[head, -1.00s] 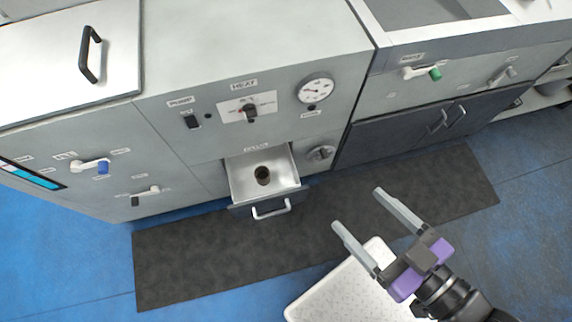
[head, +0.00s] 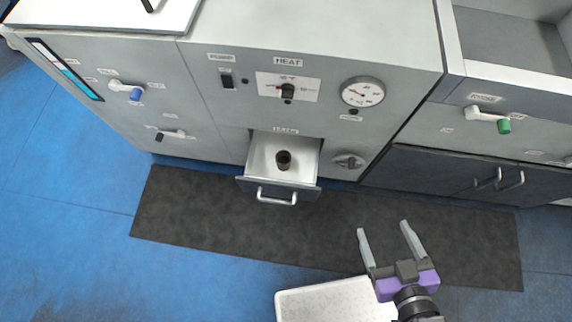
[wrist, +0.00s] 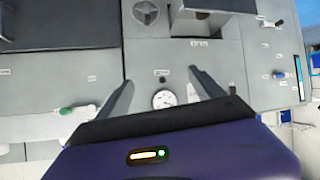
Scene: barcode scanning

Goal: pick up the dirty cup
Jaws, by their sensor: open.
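The cup (head: 283,160) is small, dark brown and upright. It stands inside an open pull-out drawer (head: 258,160) low in the grey machine. My gripper (head: 385,232) is open and empty, to the right of the drawer and apart from it, over the dark mat. In the wrist view its two fingers (wrist: 160,92) point toward the machine front, with the dial between them. I cannot make out the cup in the wrist view.
The drawer's handle (head: 277,196) sticks out in front. A white textured platform (head: 335,302) is at the bottom. The dark mat (head: 210,215) is clear.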

